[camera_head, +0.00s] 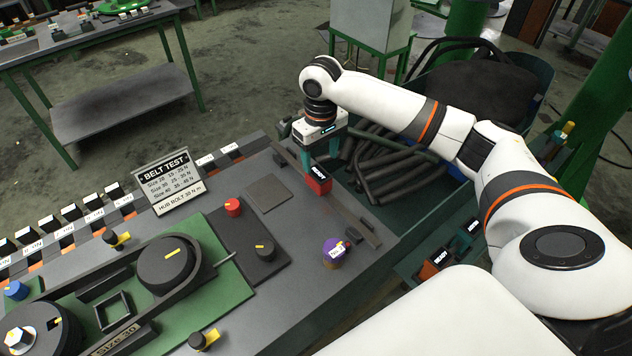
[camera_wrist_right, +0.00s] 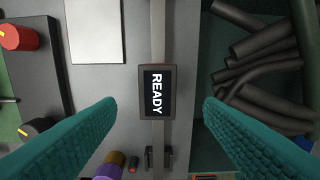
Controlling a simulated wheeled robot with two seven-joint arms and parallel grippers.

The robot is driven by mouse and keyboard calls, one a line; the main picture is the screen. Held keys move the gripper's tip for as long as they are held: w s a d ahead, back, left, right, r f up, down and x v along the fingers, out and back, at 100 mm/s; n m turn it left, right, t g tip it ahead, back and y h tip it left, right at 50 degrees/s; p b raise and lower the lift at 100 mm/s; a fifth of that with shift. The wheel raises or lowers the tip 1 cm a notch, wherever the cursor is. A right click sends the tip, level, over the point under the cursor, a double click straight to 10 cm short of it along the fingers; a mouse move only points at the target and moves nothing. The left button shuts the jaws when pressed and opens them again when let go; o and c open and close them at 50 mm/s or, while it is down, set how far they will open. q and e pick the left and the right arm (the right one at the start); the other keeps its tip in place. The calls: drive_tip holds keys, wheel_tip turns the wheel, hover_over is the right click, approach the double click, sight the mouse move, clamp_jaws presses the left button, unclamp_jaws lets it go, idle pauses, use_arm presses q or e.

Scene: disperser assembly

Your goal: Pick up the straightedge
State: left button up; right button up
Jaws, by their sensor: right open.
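The straightedge (camera_head: 355,222) is a long, narrow grey bar lying along the right edge of the workbench. It also shows in the wrist view (camera_wrist_right: 158,35), running from top to bottom. A small block marked READY (camera_head: 318,186) sits on its middle; its face looks red in the head view and dark in the wrist view (camera_wrist_right: 157,92). My right gripper (camera_head: 319,166) is open above the block. In the wrist view its teal fingers (camera_wrist_right: 160,104) are spread on either side of the bar and block, apart from both. My left gripper is not in view.
Black hoses (camera_head: 375,165) lie in a bin beyond the bench's right edge. A purple-topped knob (camera_head: 335,250) stands near the bar's near end. A red knob (camera_head: 233,207) and a flat grey plate (camera_head: 276,193) are left of the bar. A BELT TEST sign (camera_head: 168,181) stands farther left.

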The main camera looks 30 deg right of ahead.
sight(319, 174)
drive_tip(key=shift+s+f+p, duration=0.15)
drive_tip(key=shift+f, duration=0.45)
drive_tip(key=shift+s+f+p, duration=0.15)
drive_tip(key=shift+f, duration=0.8)
drive_tip(key=f, duration=0.1)
drive_tip(key=f+p, duration=0.1)
drive_tip(key=f, duration=0.1)
drive_tip(key=f+p, duration=0.1)
drive_tip(key=f, duration=0.1)
drive_tip(key=shift+w+a, duration=0.15)
drive_tip(key=shift+w, duration=0.2)
drive_tip(key=shift+f, duration=0.3)
drive_tip(key=shift+c, duration=0.5)
drive_tip(key=c, duration=1.2)
drive_tip(key=shift+w+r, duration=0.1)
clamp_jaws()
